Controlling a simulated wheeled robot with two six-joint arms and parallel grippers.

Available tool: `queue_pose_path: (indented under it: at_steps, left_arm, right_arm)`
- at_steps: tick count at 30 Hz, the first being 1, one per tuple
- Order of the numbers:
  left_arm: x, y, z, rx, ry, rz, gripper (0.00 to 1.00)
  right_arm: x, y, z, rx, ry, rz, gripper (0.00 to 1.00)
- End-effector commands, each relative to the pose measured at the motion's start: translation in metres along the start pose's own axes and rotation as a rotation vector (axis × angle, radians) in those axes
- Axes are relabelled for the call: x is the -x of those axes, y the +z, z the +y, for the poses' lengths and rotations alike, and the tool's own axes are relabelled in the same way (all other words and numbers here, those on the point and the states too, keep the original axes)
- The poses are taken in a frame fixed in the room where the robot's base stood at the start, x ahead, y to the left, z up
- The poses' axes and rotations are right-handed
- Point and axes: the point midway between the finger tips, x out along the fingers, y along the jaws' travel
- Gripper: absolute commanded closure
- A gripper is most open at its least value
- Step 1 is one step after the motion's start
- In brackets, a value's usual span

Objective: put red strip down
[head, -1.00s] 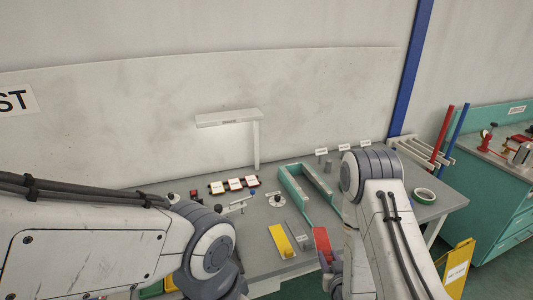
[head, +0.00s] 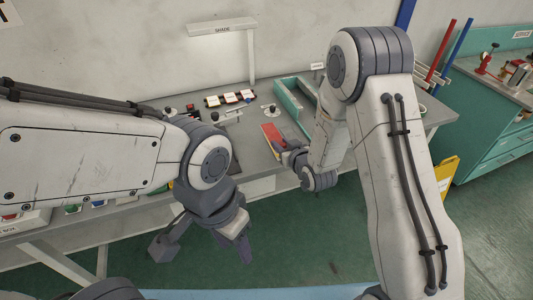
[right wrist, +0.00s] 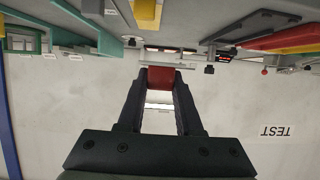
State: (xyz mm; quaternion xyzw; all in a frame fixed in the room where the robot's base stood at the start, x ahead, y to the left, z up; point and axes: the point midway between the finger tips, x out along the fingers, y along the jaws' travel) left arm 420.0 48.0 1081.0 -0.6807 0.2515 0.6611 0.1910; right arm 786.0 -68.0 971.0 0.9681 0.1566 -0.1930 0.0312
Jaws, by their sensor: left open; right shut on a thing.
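The red strip (head: 271,139) shows at the front middle of the grey bench in the head view. My right gripper (head: 285,150) is shut on its near end. In the right wrist view the red strip (right wrist: 160,76) sits between the fingertips of my right gripper (right wrist: 160,82). A yellow strip (right wrist: 146,12) shows apart from it in the right wrist view; in the head view it is mostly hidden by the red one. I cannot tell whether the red strip touches the bench. My left gripper (head: 205,248) is open and empty, in front of the bench edge.
A teal channel-shaped fixture (head: 290,100) stands right of the red strip. A row of white-labelled pieces (head: 229,98) and a small round-based stand (head: 271,108) lie behind it. A lamp-like shade (head: 222,28) stands at the back.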

Motion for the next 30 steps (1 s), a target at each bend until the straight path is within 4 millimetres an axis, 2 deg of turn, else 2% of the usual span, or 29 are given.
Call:
queue_pose_path:
  at_steps: [3,9,14,22,30]
  left_arm:
    - [0.01,-0.001,0.001,0.0,0.0,0.0,0.5]
    - [0.017,-0.001,0.001,0.0,0.0,0.0,0.5]
    - [0.019,-0.001,0.001,0.0,0.0,0.0,0.5]
    - [0.029,-0.002,0.002,0.0,0.0,0.0,0.5]
    - [0.028,-0.002,0.002,0.0,0.0,0.0,0.5]
  right_arm:
    - [-0.026,0.006,-0.02,0.001,-0.004,-0.002,1.0]
    - [-0.058,0.016,-0.04,0.0,0.001,0.0,1.0]
    - [-0.067,0.021,-0.043,-0.002,0.005,-0.001,1.0]
    - [-0.08,0.052,-0.042,-0.002,0.007,-0.002,1.0]
    - [-0.082,0.057,-0.042,-0.002,0.007,0.001,1.0]
